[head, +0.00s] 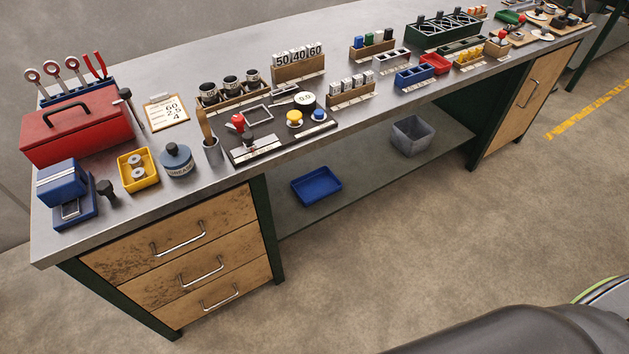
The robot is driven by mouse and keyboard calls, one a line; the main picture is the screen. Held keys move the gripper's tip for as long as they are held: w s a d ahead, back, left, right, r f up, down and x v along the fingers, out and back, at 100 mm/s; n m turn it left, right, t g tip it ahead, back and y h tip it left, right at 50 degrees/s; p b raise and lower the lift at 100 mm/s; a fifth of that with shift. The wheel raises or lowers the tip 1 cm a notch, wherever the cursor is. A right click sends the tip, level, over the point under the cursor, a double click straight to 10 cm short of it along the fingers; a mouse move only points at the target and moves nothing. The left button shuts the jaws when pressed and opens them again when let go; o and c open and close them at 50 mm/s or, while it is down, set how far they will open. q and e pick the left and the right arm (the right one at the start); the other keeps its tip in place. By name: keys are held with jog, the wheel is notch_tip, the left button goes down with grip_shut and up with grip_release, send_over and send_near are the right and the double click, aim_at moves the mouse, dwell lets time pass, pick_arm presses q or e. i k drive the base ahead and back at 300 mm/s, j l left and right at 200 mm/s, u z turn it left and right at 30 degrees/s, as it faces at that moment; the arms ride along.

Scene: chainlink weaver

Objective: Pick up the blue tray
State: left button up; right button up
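The blue tray (316,186) is a shallow, empty rectangular tray with raised walls. It lies flat on the lower shelf under the workbench, just right of the wooden drawer unit. Nothing covers it in the head view. Neither of my grippers shows in this view.
The bench top (228,184) above is crowded with tools, racks and a red toolbox (80,128). A grey bin (411,136) stands on the lower shelf (365,163), right of the tray. Wooden drawers (180,240) border the shelf at left. The floor (400,240) in front is clear.

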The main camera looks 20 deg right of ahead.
aim_at(313, 186)
jog(key=i+l, duration=0.15)
jog(key=l, duration=0.2)
jog(key=i+l, duration=0.1)
jog(key=l, duration=0.25)
jog(key=i+l, duration=0.15)
jog(key=l, duration=0.2)
jog(key=i+l, duration=0.1)
jog(key=l, duration=0.25)
jog(key=i+l, duration=0.15)
jog(key=l, duration=0.25)
jog(key=i+l, duration=0.15)
jog(key=l, duration=0.2)
